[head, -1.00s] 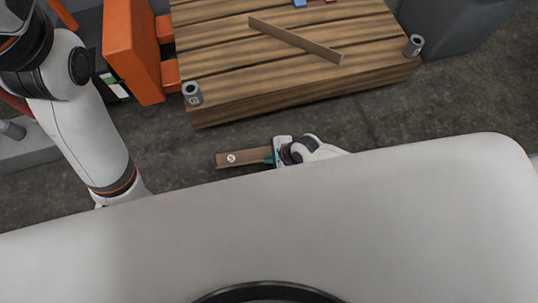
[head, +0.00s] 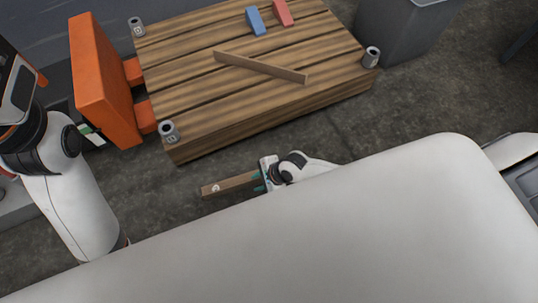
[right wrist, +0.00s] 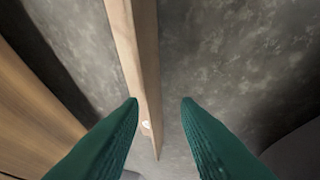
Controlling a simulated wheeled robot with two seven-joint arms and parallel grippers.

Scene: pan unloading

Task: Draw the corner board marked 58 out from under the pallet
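A narrow wooden board (head: 230,185) with a round white mark near its left end lies in front of the pallet (head: 250,130), clear of its front edge in the head view. The mark is too small to read. My right gripper (head: 264,177) is at the board's right end. In the right wrist view the two green fingers (right wrist: 160,101) stand apart, with the board (right wrist: 138,60) between them, close to the left finger and a gap to the right one. My left arm is at the left of the head view; its fingers do not show.
A loose brown strip (head: 260,67), a blue block (head: 256,21) and a red block (head: 283,13) lie on the pallet. Grey tubes (head: 169,132) stand at its corners. An orange upright (head: 103,85) is at its left, a grey bin (head: 400,30) at upper right.

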